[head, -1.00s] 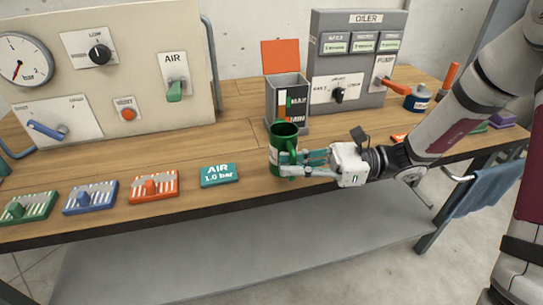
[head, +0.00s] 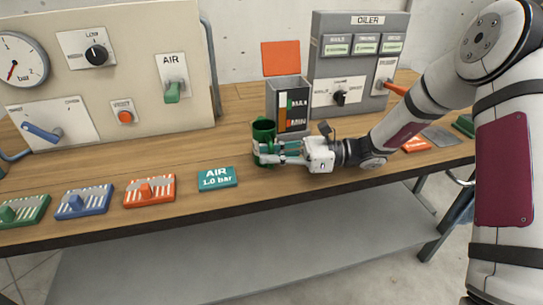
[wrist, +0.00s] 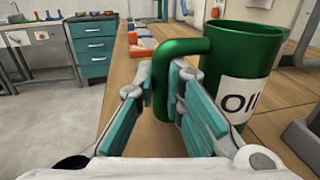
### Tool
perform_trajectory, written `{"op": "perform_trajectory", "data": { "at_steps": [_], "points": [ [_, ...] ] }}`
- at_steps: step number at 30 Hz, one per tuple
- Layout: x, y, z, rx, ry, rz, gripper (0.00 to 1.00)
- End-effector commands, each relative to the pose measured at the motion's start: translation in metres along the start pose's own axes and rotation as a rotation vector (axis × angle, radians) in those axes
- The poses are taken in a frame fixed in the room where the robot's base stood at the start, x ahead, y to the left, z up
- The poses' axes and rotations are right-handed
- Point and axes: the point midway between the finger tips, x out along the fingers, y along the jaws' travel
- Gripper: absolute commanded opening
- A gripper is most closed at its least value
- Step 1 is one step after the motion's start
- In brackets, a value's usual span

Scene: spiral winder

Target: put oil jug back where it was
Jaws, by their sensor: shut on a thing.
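The green oil jug (head: 264,128) is upright over the wooden bench, just in front of the grey oiler box with the level window. My gripper (head: 268,149) is shut on the jug's handle, reaching in from the right. In the wrist view the jug (wrist: 243,58) shows a white label with black letters, partly cut off. Its handle (wrist: 185,48) runs down between the teal finger pads of my gripper (wrist: 168,88). The fingers hide the jug's base, so I cannot tell whether it touches the bench.
The grey level box (head: 287,108) with its orange lid raised stands behind the jug, beside the oiler panel (head: 357,60). A teal "AIR 1.0 bar" plate (head: 217,178) lies to the left, with orange (head: 150,191) and blue (head: 84,201) blocks farther left. Bare bench lies around the jug's left.

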Motion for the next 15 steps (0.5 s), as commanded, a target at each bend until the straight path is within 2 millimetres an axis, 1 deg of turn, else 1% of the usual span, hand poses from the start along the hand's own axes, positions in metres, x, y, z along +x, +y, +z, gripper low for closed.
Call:
{"op": "perform_trajectory", "data": {
  "at_steps": [5,8,9,11,12,15],
  "points": [
    [0.0001,0.0002,0.0013,-0.002,0.000,0.000,0.00],
    [0.0001,0.0002,-0.0012,-0.001,-0.001,0.000,0.00],
    [0.0000,0.0002,-0.0019,-0.002,0.000,0.000,0.12],
    [0.0000,0.0003,-0.0015,-0.002,0.000,0.000,0.26],
    [0.0000,0.0003,-0.0014,-0.002,0.000,0.000,0.30],
    [0.0000,0.0003,-0.0014,-0.002,0.000,0.000,0.30]
  ]
}}
